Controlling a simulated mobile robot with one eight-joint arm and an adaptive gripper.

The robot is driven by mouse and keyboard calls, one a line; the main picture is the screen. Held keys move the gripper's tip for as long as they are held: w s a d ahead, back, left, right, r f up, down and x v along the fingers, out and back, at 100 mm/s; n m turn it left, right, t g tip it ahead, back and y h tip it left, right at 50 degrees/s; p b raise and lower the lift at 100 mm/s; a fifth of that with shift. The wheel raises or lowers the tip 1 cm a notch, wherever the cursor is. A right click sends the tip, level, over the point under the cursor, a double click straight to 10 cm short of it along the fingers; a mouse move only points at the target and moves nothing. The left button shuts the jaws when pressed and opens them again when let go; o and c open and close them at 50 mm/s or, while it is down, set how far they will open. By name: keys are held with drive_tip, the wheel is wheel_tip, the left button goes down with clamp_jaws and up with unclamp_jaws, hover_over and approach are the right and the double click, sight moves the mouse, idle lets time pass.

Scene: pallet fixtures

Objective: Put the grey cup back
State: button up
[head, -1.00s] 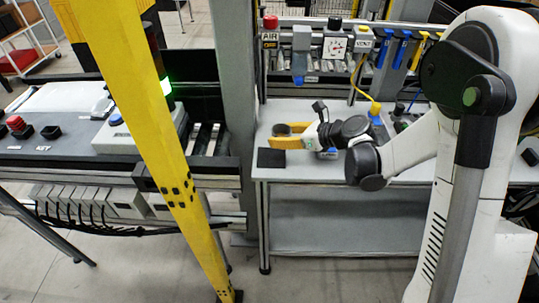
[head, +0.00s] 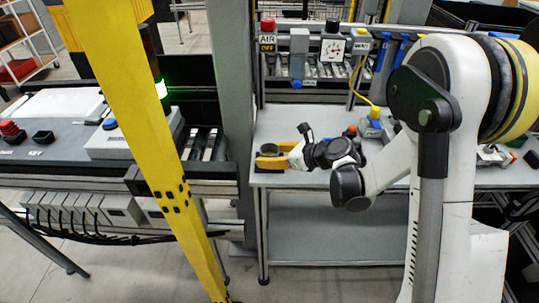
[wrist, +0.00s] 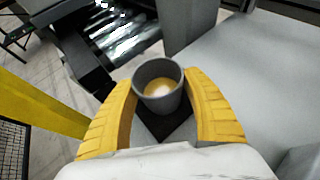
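The grey cup (wrist: 147,100) is upright between the two yellow fingers of my gripper (wrist: 160,88) in the wrist view. It holds a light brown drink with a pale patch. Both fingers appear to touch its sides, so my gripper is shut on it. A dark square mat (wrist: 163,126) lies below the cup. I cannot tell whether the cup touches it. In the head view my gripper (head: 272,158) is low over the left end of the grey bench (head: 345,178), with the cup (head: 269,149) small and partly hidden. The fingers hide most of the mat there.
A grey post (head: 233,80) stands just left of the bench, and a yellow post (head: 140,120) is nearer. The bench front is clear.

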drive_tip(key=shift+o, duration=0.7)
drive_tip(key=shift+r, duration=0.1)
drive_tip(key=shift+r+p, duration=0.2)
drive_tip(key=shift+p, duration=0.1)
drive_tip(key=p+v, duration=0.2)
drive_tip(key=v, duration=1)
drive_tip(key=shift+p, duration=0.4)
drive_tip(key=s+d+r+n+h, duration=0.3)
drive_tip(key=s+n, duration=0.4)
drive_tip(key=n, duration=0.1)
drive_tip(key=s+d+r+n+h, duration=0.3)
drive_tip(key=s+n, duration=0.4)
drive_tip(key=n, duration=0.1)
drive_tip(key=s+d+r+n+h, duration=0.3)
drive_tip(key=s+r+n, duration=0.1)
drive_tip(key=s+n, duration=0.3)
drive_tip(key=shift+d+n+h, duration=0.4)
drive_tip(key=shift+n, duration=0.7)
